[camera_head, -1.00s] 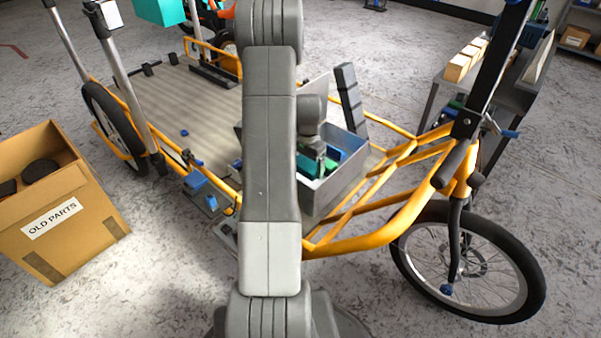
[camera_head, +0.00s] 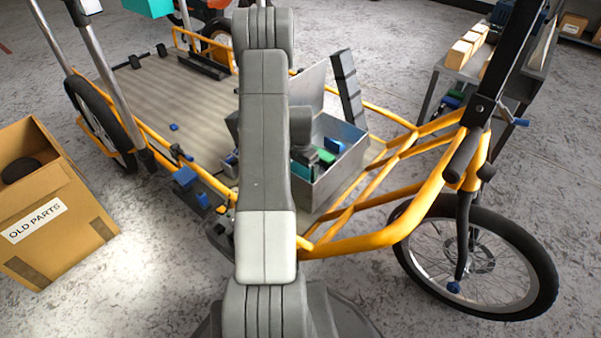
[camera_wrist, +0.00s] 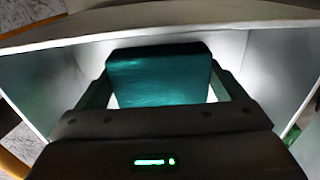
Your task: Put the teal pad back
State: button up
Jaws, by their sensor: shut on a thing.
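The teal pad (camera_wrist: 160,75) is between the two fingers of my gripper (camera_wrist: 161,85) in the wrist view. My gripper is shut on it. The pad and fingers are inside or just over the open metal box (camera_head: 345,175) on the cargo bike; the exact height cannot be told. In the head view, a bit of teal (camera_head: 300,170) shows in the box beside my arm. My arm hides most of the gripper and the box's left part there. The box's pale walls surround the pad in the wrist view.
A green piece (camera_head: 326,156) and a blue piece (camera_head: 334,145) lie in the box. The raised lid and a dark ribbed bar (camera_head: 348,88) stand behind it. Orange frame tubes (camera_head: 380,235) run in front. An "OLD PARTS" carton (camera_head: 60,235) stands left. The bike's wooden deck (camera_head: 190,100) is mostly clear.

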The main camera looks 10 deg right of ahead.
aim_at(300, 170)
jog(key=shift+f, duration=0.15)
jog(key=o, duration=0.7)
notch_tip(300, 170, up, 12)
jog(key=p, duration=0.5)
jog(key=shift+r, duration=0.25)
